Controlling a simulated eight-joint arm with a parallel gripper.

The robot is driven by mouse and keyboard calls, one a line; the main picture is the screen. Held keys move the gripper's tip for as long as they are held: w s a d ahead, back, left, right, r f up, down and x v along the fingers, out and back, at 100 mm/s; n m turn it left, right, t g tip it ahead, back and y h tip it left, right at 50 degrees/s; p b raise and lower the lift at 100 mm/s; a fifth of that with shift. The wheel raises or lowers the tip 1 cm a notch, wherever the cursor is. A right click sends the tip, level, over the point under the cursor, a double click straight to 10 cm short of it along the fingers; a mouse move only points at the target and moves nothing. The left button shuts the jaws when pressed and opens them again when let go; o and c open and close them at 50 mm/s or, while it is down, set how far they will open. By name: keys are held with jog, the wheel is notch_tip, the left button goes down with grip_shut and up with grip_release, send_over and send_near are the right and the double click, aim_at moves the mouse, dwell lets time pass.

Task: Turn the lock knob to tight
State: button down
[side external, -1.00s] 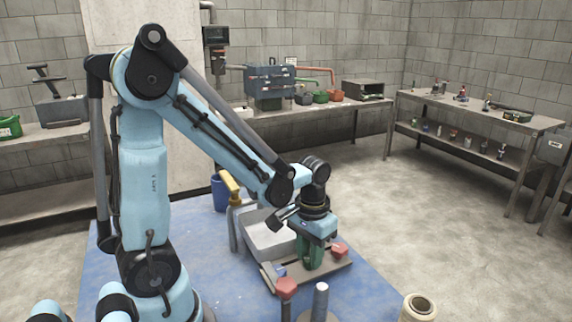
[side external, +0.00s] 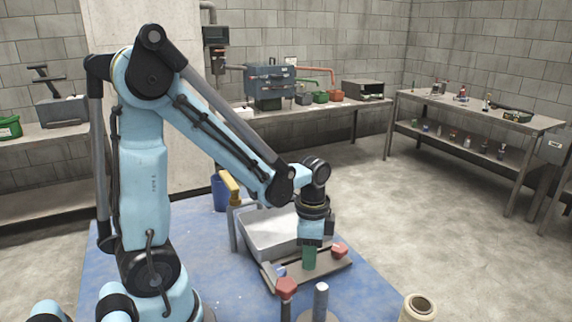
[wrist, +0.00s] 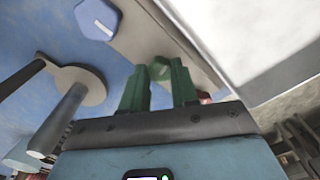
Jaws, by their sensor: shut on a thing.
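My gripper (wrist: 160,82) points down over the grey-brown plate (side external: 333,265). Its two green fingers are closed around a small green knob (wrist: 160,68), seen between them in the wrist view. In the side view, the fingers (side external: 309,257) hide the knob. The plate also shows in the wrist view (wrist: 165,35). A blue knob (side external: 279,271) sits on the plate to the left, and a red knob (side external: 340,250) to the right.
A red-topped post (side external: 287,288) and a grey post (side external: 321,297) stand in front of the plate. A grey tray (side external: 262,250) lies behind it, beside a yellow-topped stand (side external: 230,186). A pale roll (side external: 419,306) is at front right.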

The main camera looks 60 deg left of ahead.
jog(key=shift+m, duration=1)
jog(key=c, duration=0.9)
grip_release()
jog(key=shift+o, duration=0.2)
notch_tip(320, 180, up, 12)
jog(key=shift+r, duration=0.1)
